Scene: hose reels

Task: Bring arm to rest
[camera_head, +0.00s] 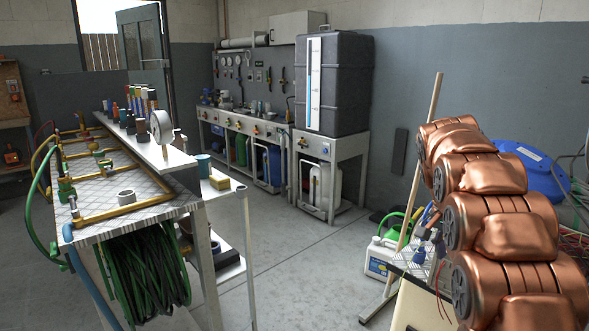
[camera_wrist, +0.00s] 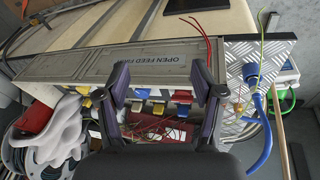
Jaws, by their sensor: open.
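My gripper (camera_wrist: 164,88) shows in the wrist view with its two dark fingers spread wide apart. Nothing is held between them. Beyond the fingers is a grey panel (camera_wrist: 90,65) lettered "OPEN FEED FIRST". Below its edge sits a row of blue, yellow, white and red blocks, partly hidden by the fingers. My copper-coloured arm fills the right side of the head view, bent in several thick segments. My gripper cannot be made out in the head view.
A bench (camera_head: 125,212) with brass pipes and a hanging green hose coil (camera_head: 145,275) stands at left. A dark tank (camera_head: 350,85) stands at the back. Near my arm are a wooden pole (camera_head: 423,150) and a white jug (camera_head: 378,260). The middle floor (camera_head: 300,260) is clear.

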